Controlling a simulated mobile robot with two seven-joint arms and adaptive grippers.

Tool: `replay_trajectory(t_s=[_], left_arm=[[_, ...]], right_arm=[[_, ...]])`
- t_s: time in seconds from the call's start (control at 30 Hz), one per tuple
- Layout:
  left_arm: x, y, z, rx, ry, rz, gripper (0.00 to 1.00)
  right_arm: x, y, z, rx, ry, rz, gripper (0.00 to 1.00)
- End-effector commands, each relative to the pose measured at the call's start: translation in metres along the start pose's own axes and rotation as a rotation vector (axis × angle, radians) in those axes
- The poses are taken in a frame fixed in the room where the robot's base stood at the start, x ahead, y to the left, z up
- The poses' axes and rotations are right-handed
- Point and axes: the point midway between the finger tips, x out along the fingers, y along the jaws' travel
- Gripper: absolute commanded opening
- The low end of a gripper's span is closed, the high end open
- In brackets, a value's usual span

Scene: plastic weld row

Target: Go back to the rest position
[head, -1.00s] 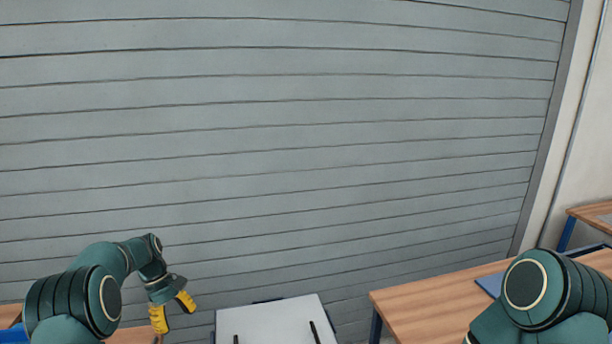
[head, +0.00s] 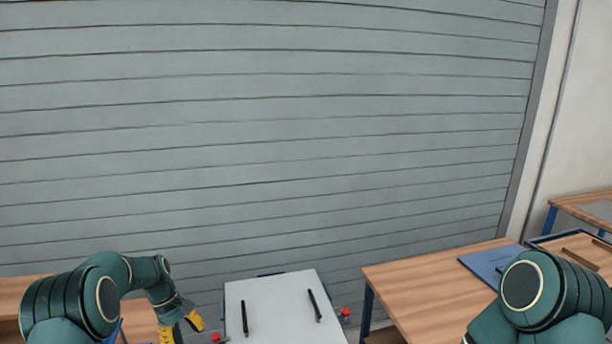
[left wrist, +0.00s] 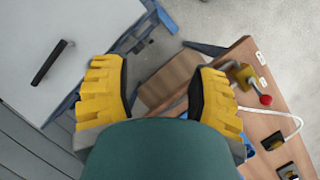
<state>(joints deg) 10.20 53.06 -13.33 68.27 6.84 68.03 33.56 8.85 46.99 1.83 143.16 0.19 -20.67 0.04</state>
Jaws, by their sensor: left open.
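My left gripper (head: 182,329) hangs at the lower left of the head view, its yellow fingers partly cut off by the bottom edge. In the left wrist view its two yellow fingers (left wrist: 157,88) stand wide apart with nothing between them. It is open and empty, above the gap between a white-topped table and a wooden bench. My right arm shows at the lower right of the head view, but its gripper is out of view.
A white-topped table (head: 280,300) with two black bars (head: 244,318) stands in the middle. A wooden table (head: 420,290) with a blue plate (head: 484,262) is on the right. The wooden bench (left wrist: 262,125) carries a red-knobbed clamp (left wrist: 247,82). A grey slatted wall (head: 260,130) fills the back.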

Motion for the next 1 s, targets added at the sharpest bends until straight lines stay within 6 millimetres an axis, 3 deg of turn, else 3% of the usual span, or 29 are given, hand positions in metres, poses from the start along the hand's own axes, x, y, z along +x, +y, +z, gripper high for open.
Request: replay_trajectory(t_s=[0.03, 0.27, 0.4, 0.6, 0.8, 1.0], left_arm=[[0.022, -0.001, 0.004, 0.024, 0.002, 0.003, 0.59], [0.116, -0.008, 0.032, 0.183, 0.054, 0.036, 0.59], [0.181, -0.019, 0.067, 0.322, 0.099, 0.063, 0.59], [0.253, -0.048, 0.132, 0.533, 0.167, 0.106, 0.59], [0.290, -0.083, 0.196, 0.721, 0.231, 0.152, 0.59], [0.298, -0.102, 0.229, 0.818, 0.270, 0.181, 0.59]], right_arm=[[0.007, 0.002, 0.001, 0.000, 0.000, 0.000, 0.38], [0.027, 0.009, 0.005, -0.002, -0.005, 0.003, 0.38], [0.043, 0.015, 0.009, -0.003, -0.010, 0.005, 0.38], [0.065, 0.023, 0.013, -0.004, -0.015, 0.007, 0.38], [0.083, 0.029, 0.018, -0.005, -0.021, 0.010, 0.38], [0.090, 0.032, 0.019, -0.006, -0.022, 0.011, 0.38]])
